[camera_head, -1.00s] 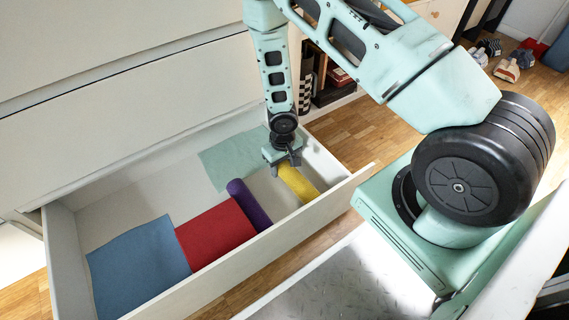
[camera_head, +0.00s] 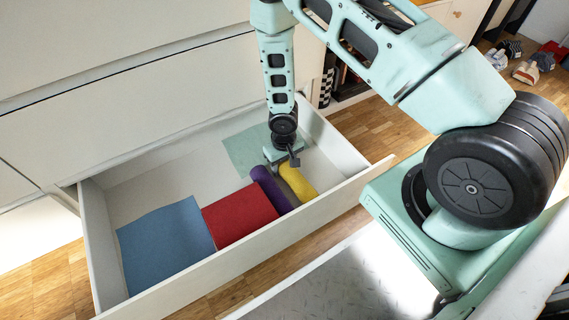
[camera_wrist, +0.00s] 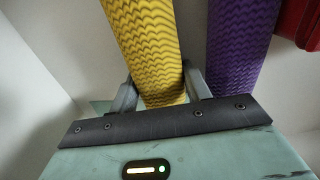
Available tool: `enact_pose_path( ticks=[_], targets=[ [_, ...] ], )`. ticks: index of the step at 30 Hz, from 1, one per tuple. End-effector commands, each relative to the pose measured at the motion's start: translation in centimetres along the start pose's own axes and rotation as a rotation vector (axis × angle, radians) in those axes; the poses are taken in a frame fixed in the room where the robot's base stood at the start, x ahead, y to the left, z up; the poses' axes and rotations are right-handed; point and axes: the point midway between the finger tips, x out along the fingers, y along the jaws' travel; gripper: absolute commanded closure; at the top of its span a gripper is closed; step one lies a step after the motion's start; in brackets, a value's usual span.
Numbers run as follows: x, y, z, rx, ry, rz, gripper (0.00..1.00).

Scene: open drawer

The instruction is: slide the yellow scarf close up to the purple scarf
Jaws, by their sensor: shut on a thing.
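The rolled yellow scarf (camera_head: 297,182) lies in the open drawer, just right of the rolled purple scarf (camera_head: 271,190). The wrist view shows the yellow roll (camera_wrist: 145,40) and the purple roll (camera_wrist: 240,45) side by side, with a narrow strip of drawer floor between them. My gripper (camera_head: 288,158) is low in the drawer at the far end of the yellow roll. In the wrist view my gripper (camera_wrist: 160,92) has one finger on each side of that end and is shut on it. One finger sits in the gap beside the purple roll.
A folded red cloth (camera_head: 238,216) lies left of the purple roll, with a blue cloth (camera_head: 165,243) further left. A pale green cloth (camera_head: 245,150) lies behind, near my gripper. The drawer's front wall (camera_head: 250,248) and right wall (camera_head: 330,140) bound the space. Bare floor shows right of the yellow roll.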

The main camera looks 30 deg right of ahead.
Motion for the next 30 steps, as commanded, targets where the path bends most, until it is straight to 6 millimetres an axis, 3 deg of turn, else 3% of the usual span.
enact_pose_path(
  ticks=[4,5,7,17,23,30],
  targets=[
    [0.0,0.0,0.0,0.0,0.0,0.0,0.78],
    [0.0,0.0,0.0,0.0,0.0,0.0,0.44],
    [0.0,0.0,0.0,0.0,0.0,0.0,0.27],
    [-0.7,0.0,-0.1,0.001,0.001,-0.001,0.27],
    [-4.4,0.0,-0.1,0.002,0.002,-0.001,0.27],
    [-10.2,0.0,-0.1,0.003,0.003,-0.001,0.27]
  ],
)
